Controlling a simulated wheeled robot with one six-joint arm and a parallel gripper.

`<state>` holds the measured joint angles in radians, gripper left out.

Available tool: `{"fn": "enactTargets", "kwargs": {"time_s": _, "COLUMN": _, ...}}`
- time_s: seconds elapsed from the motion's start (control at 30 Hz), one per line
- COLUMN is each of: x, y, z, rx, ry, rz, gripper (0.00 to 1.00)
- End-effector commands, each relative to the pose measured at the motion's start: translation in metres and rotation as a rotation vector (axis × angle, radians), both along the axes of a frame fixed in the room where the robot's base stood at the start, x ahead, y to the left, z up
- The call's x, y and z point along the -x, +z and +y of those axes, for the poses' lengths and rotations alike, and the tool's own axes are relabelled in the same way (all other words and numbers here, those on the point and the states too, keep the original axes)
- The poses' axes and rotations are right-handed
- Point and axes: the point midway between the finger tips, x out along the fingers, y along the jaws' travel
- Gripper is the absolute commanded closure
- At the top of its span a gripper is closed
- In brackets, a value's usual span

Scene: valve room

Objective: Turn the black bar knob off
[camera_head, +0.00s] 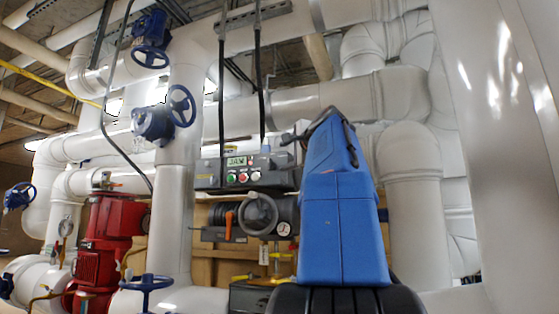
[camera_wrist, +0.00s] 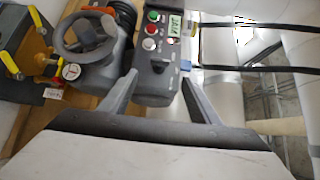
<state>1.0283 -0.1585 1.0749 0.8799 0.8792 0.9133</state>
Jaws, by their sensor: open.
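A dark grey control box (camera_wrist: 155,88) lies between my gripper's fingers in the wrist view. The black bar knob (camera_wrist: 158,66) appears as a small dark shape on its face, just beyond the fingertips; its angle is hard to read. My gripper (camera_wrist: 160,79) is open, with one finger on each side of the box and nothing clearly held. Whether the fingers touch the box cannot be told. In the head view the control box (camera_head: 215,173) shows left of my blue arm (camera_head: 338,225). The arm hides my gripper there, and I cannot make out the knob.
The box carries a lit display (camera_head: 237,161) and red, green and white buttons. A grey handwheel (camera_head: 260,214) and an orange lever (camera_head: 229,224) sit below it. White pipes (camera_head: 413,210) surround the arm. A red pump (camera_head: 100,245) stands left.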

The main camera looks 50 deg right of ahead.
Motion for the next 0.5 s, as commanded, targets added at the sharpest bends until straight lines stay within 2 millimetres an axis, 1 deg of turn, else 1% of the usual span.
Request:
{"fn": "enactTargets", "kwargs": {"time_s": 0.03, "x": 0.008, "y": 0.000, "z": 0.002, "rx": 0.000, "ry": -0.003, "rz": 0.000, "gripper": 0.44}}
{"fn": "enactTargets", "kwargs": {"time_s": 0.2, "x": 0.022, "y": 0.000, "z": 0.008, "rx": 0.000, "ry": -0.002, "rz": 0.000, "gripper": 0.44}}
{"fn": "enactTargets", "kwargs": {"time_s": 0.3, "x": 0.026, "y": 0.000, "z": 0.011, "rx": 0.000, "ry": 0.000, "rz": 0.001, "gripper": 0.44}}
{"fn": "enactTargets", "kwargs": {"time_s": 0.5, "x": 0.028, "y": 0.000, "z": 0.012, "rx": 0.000, "ry": 0.001, "rz": 0.001, "gripper": 0.44}}
